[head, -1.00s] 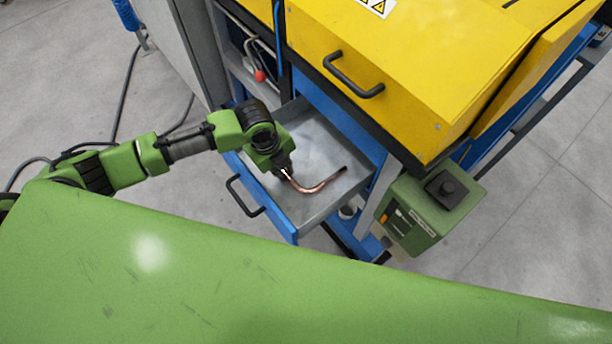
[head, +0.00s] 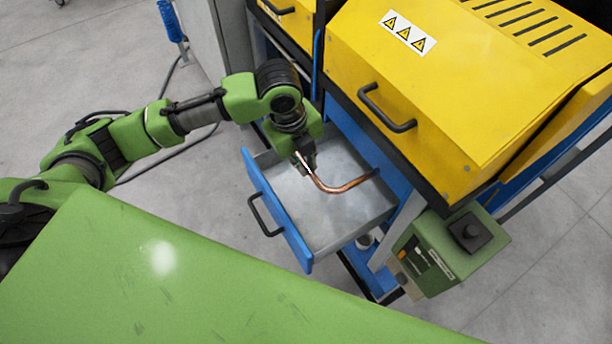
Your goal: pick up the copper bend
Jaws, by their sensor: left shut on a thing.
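The copper bend (head: 338,188) is a thin, curved copper tube. It shows over the open grey drawer (head: 335,228) with the blue front. My left gripper (head: 304,164) is shut on its left end, and the tube curves away to the right toward the drawer's far right side. I cannot tell surely whether its right end touches the drawer. The fingertips are small and partly hidden under the green wrist. My right gripper is not in the head view.
The yellow machine cover (head: 455,90) with a black handle overhangs the drawer at the right. A green control box (head: 445,255) with a black knob stands right of the drawer. The black drawer handle (head: 264,214) faces left. Grey floor lies beyond.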

